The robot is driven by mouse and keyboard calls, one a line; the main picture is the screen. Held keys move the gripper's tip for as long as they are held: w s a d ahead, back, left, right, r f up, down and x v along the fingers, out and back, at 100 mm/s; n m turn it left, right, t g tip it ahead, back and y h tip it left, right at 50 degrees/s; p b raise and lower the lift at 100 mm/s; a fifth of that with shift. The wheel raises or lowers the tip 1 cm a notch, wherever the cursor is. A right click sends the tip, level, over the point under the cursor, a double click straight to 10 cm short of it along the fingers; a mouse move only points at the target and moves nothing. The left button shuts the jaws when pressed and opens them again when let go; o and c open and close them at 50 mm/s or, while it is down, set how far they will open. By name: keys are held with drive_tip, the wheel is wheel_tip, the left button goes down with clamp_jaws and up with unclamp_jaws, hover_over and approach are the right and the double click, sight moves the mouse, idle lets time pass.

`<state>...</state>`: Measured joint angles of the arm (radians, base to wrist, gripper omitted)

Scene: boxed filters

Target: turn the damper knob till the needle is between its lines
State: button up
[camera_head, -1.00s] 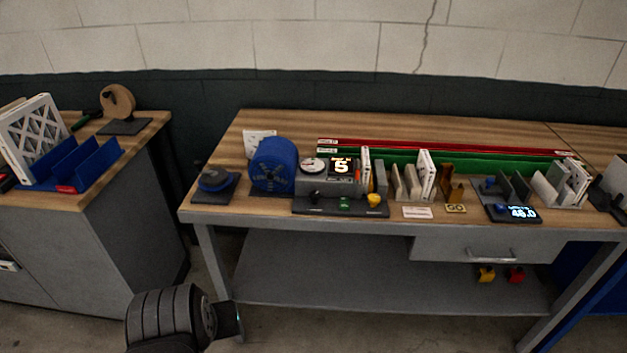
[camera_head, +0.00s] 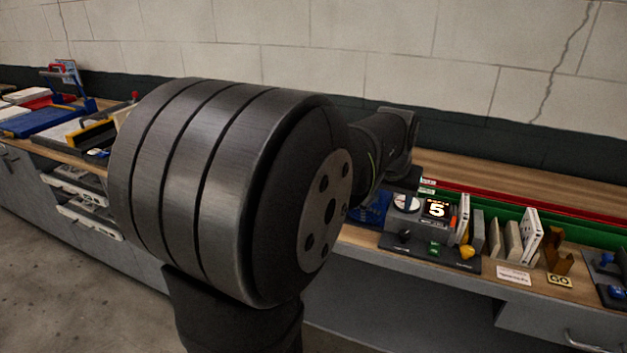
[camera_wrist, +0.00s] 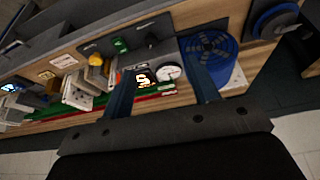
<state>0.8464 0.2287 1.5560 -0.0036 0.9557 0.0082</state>
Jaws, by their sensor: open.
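A grey gauge box with a white round dial (camera_head: 406,203) stands on the bench; the dial also shows in the wrist view (camera_wrist: 168,72). Its needle and lines are too small to read. On the dark panel before it are a black knob (camera_head: 405,236), a green button (camera_head: 434,248) and a yellow knob (camera_head: 467,252). I cannot tell by label which is the damper knob. The black knob shows in the wrist view (camera_wrist: 151,39). My gripper (camera_wrist: 159,63) is open and empty, its fingers apart above the gauge area, touching nothing visible. My arm hides its fingers in the head view.
Upright boxed filters (camera_head: 531,236) and a GO block (camera_head: 559,280) stand to the right.

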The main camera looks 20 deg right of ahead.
drive_tip(key=d+f, duration=0.1)
drive_tip(key=d, duration=0.4)
approach(405, 233)
drive_tip(key=shift+m, duration=0.3)
drive_tip(key=x, duration=0.8)
drive_tip(key=shift+f, duration=0.15)
drive_tip(key=c, duration=1)
